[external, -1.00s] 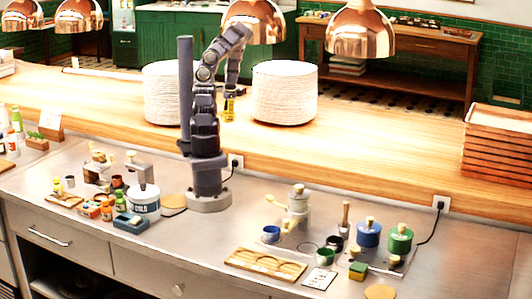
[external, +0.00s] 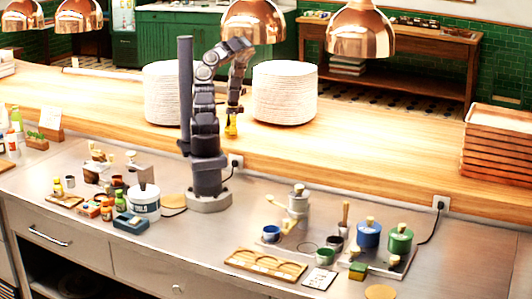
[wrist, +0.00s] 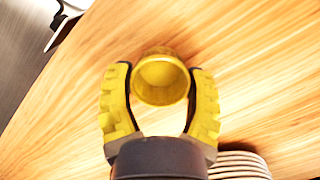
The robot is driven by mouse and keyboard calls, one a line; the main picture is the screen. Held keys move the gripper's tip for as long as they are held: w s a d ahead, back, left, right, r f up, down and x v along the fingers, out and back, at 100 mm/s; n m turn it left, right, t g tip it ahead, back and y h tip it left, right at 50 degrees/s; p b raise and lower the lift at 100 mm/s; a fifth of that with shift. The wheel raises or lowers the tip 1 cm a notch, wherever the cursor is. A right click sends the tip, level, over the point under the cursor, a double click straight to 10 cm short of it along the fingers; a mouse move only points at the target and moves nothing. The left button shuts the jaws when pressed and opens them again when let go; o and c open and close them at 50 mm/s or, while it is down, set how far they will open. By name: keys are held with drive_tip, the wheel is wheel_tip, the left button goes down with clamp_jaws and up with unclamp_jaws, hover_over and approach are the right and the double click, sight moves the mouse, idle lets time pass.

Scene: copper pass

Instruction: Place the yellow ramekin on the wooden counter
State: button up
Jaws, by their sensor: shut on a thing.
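The yellow ramekin (wrist: 161,98) is between the two fingers of my gripper (wrist: 160,100), which is shut on it. In the wrist view its open mouth faces the camera, with the wooden counter (wrist: 255,75) behind it. In the external view my gripper (external: 232,118) points down over the wooden counter (external: 400,145), between the two plate stacks. The ramekin (external: 231,130) is a small yellow patch at its tip, at the counter surface or just above it; I cannot tell whether it touches.
White plate stacks (external: 284,94) (external: 163,93) stand close on both sides of my gripper. Copper lamps (external: 360,30) hang above the counter. Wooden trays (external: 500,140) are stacked at the far right. The counter between the right plate stack and the trays is clear.

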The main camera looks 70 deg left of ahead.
drive_tip(key=o, duration=1.1)
drive_tip(key=shift+f, duration=0.1)
drive_tip(key=r, duration=0.4)
drive_tip(key=w+r, duration=0.1)
drive_tip(key=r, duration=0.7)
drive_tip(key=shift+w+a+r, duration=0.1)
drive_tip(key=shift+w+r, duration=0.05)
drive_tip(key=w+d+r+n, duration=0.1)
drive_tip(key=w+d+r, duration=0.15)
drive_tip(key=d, duration=0.25)
drive_tip(key=w+d+r, duration=0.1)
drive_tip(key=d+r, duration=0.2)
drive_tip(key=d, duration=0.2)
drive_tip(key=shift+m, duration=0.5)
drive_tip(key=s+d, duration=0.3)
drive_tip(key=d, duration=0.5)
drive_tip(key=s+d+r, duration=0.1)
drive_tip(key=s+d, duration=0.2)
drive_tip(key=d, duration=0.5)
drive_tip(key=s+d, duration=0.4)
drive_tip(key=d, duration=0.3)
drive_tip(key=shift+d+r, duration=0.3)
drive_tip(key=shift+d, duration=0.1)
